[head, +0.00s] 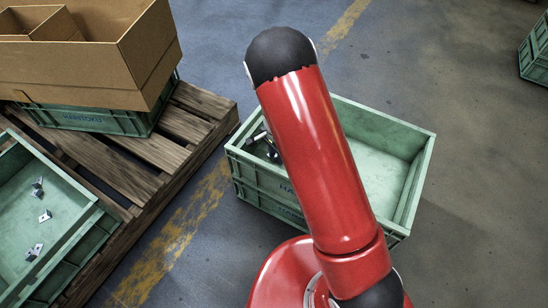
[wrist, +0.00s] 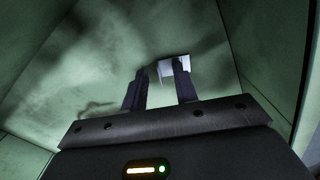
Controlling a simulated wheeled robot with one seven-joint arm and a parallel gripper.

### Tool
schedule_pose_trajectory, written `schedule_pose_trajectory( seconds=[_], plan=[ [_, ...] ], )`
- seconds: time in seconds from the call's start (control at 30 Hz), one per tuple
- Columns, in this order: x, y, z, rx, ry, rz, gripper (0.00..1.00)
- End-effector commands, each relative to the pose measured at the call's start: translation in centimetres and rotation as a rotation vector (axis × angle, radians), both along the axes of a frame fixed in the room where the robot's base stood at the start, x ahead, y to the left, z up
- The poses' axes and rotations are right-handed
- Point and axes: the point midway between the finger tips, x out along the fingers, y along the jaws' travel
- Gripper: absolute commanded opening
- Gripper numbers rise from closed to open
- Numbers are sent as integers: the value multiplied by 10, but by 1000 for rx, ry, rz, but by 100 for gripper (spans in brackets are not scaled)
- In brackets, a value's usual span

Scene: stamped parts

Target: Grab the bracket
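In the wrist view a pale metal bracket (wrist: 168,70) lies against the green inside of a crate, just beyond my fingertips. It shows between the fingers and to both sides of the right fingertip, which hides part of it. My gripper (wrist: 161,72) is open, with a clear gap between its two dark fingers. I cannot tell whether a finger touches the bracket. In the head view my red arm reaches over the middle green crate (head: 409,190). Dark and metallic shapes (head: 268,150) show at that crate's left inside; I cannot tell gripper from parts there.
A left green crate (head: 60,265) holds several small metal brackets (head: 45,216). A wooden pallet (head: 125,165) carries a green crate with a cardboard box (head: 90,70) on top. Crate walls rise close around my gripper.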

Motion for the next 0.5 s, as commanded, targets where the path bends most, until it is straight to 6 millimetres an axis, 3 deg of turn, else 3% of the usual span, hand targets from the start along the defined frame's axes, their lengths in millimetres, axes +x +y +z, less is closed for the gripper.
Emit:
schedule_pose_trajectory(
  seconds=[0.1,0.3,0.5],
  plan=[
    [0,0,1,0,0,0,28],
    [0,0,1,0,0,0,2],
    [0,0,1,0,0,0,0]
  ],
)
